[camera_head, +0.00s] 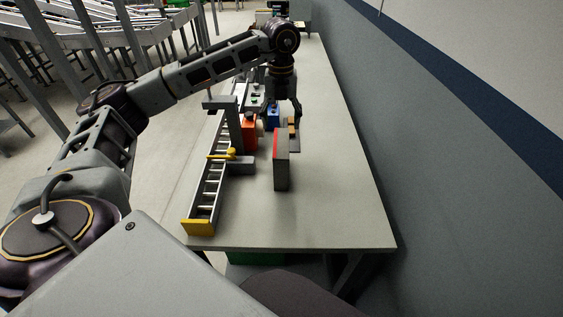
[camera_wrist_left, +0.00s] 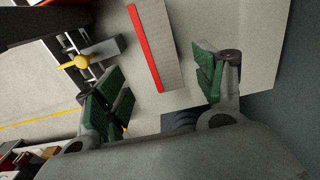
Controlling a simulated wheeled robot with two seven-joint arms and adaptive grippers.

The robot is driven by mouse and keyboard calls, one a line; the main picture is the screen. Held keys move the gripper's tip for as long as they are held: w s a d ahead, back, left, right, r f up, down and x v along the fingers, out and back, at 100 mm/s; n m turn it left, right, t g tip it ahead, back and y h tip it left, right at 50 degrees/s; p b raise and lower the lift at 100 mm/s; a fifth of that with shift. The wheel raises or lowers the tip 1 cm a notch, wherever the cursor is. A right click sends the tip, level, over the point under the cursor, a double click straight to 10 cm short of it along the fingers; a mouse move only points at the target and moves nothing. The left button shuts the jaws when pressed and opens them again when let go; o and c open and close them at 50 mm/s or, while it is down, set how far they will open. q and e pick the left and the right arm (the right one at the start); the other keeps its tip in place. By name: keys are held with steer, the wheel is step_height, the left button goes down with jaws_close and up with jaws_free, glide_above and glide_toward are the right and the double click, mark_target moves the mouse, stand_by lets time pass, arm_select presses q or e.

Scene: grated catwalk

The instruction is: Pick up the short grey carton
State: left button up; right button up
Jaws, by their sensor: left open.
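A grey carton (camera_head: 283,173) with a red stripe along one side stands on the near part of the long table. It also shows in the left wrist view (camera_wrist_left: 163,45), beyond the fingertips. My left gripper (camera_head: 284,111) points down over the table, farther back than this carton. In the left wrist view my left gripper (camera_wrist_left: 162,78) is open, with green pads apart and nothing seen between them. The carton lies ahead of the gap and I see no contact. My right gripper is not in view.
A ladder-like rail (camera_head: 208,190) with yellow parts runs along the table's left side. An orange box (camera_head: 249,134) and a blue box (camera_head: 273,117) stand close to the gripper. A wall borders the table's right. The near right tabletop (camera_head: 340,205) is clear.

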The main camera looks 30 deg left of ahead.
mark_target(281, 143)
arm_select(q)
steer(key=shift+f, duration=0.7)
step_height(281, 143, down, 3)
steer(key=shift+f, duration=0.1)
step_height(281, 143, down, 3)
steer(key=shift+r, duration=0.1)
steer(key=shift+f, duration=0.55)
steer(key=shift+f+p, duration=0.15)
steer(key=shift+p, duration=0.15)
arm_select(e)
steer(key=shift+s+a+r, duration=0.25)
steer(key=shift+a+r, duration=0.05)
